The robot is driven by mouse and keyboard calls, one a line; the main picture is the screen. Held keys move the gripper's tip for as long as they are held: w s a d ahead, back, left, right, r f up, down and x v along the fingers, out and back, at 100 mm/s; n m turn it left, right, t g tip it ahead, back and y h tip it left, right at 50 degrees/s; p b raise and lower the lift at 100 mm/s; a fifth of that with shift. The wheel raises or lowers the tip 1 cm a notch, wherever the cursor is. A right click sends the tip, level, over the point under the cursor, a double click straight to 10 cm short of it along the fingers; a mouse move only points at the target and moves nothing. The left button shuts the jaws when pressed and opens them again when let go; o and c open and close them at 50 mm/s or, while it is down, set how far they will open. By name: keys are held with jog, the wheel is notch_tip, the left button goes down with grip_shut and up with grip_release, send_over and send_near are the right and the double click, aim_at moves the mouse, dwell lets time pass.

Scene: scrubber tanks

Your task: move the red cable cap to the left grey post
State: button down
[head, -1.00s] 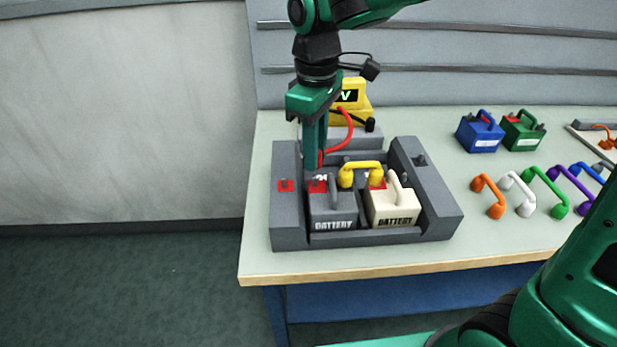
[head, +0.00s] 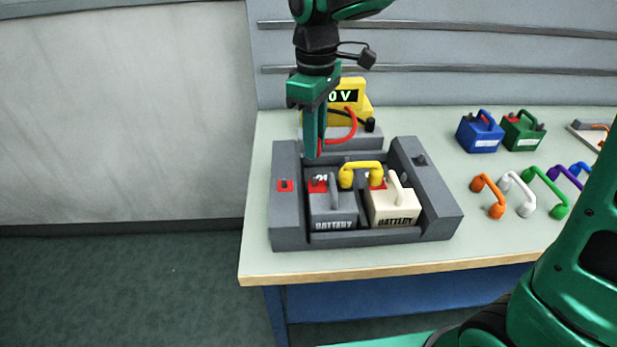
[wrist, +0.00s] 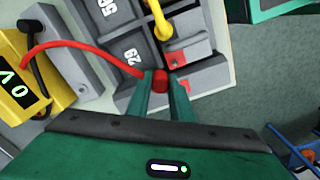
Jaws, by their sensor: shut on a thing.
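My gripper (head: 312,153) is shut on the red cable cap (wrist: 160,80), which shows between the fingertips in the wrist view. In the head view the fingers mostly hide the cap. A red cable (head: 345,134) runs from it to the yellow meter (head: 352,92), which reads "0 V". My gripper is above the back left part of the grey tray (head: 285,226). A small grey post (head: 285,185) stands on a red patch on the tray's left wall, in front and left of the fingertips. The cap is apart from it.
A grey battery (head: 333,208) and a cream battery (head: 393,208) sit in the tray, with a yellow jumper (head: 361,169) across them. Blue (head: 480,132) and green (head: 524,131) batteries and several coloured jumpers stand on the right. Bare table lies between.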

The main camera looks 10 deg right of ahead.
jog(key=w+d, duration=0.1)
jog(key=w, duration=2.1)
jog(key=shift+d, duration=0.4)
jog(key=shift+s+f, duration=0.1)
jog(key=shift+f, duration=3.45)
jog(key=shift+f, duration=0.2)
jog(key=shift+f, duration=0.85)
jog(key=c, duration=1.5)
grip_release()
jog(key=o, duration=0.5)
